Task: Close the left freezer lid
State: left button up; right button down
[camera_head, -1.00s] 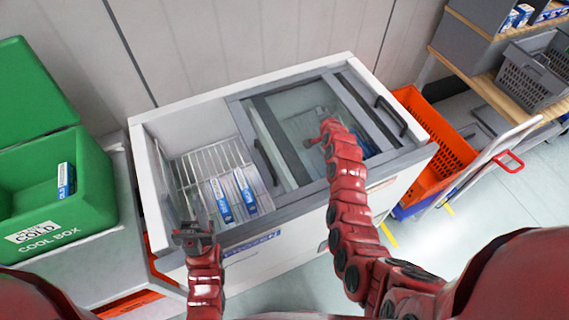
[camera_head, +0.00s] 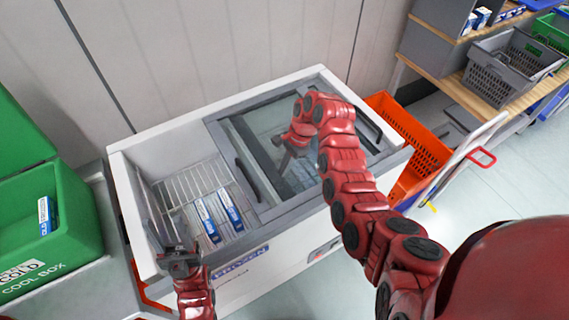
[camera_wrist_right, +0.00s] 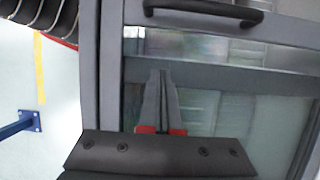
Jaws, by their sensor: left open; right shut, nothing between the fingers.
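The white chest freezer (camera_head: 285,222) has its left half uncovered. The left lid (camera_head: 222,140), grey-framed glass with a dark handle (camera_head: 240,179) near its left edge, lies over the right half, overlapping the right lid. The right lid's handle (camera_head: 369,130) is at the far right; a dark handle (camera_wrist_right: 205,12) also shows in the right wrist view. My right gripper (camera_head: 283,165) is shut and empty, over the glass right of the left lid's handle. Its fingertips (camera_wrist_right: 160,74) point at a grey frame bar; contact is unclear. My left gripper (camera_head: 180,260) is open at the freezer's front left corner.
A wire basket (camera_head: 185,183) and blue-white boxes (camera_head: 207,220) sit in the open half. A green cool box (camera_head: 60,225) stands left. An orange tote (camera_head: 408,135), a white trolley panel (camera_head: 460,155) and shelves with a grey basket (camera_head: 497,82) are at right.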

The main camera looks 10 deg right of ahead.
aim_at(264, 192)
jog(key=p+x, duration=0.2)
jog(key=x, duration=0.2)
jog(key=shift+s+a+f, duration=0.1)
jog(key=shift+a+f, duration=0.05)
jog(key=a+p, duration=0.1)
jog(key=s+a+p, duration=0.1)
jog(key=a, duration=0.1)
jog(key=shift+f, duration=0.1)
jog(key=shift+s+a+f+p, duration=0.2)
jog(key=shift+a+p, duration=0.15)
jog(key=shift+a, duration=0.15)
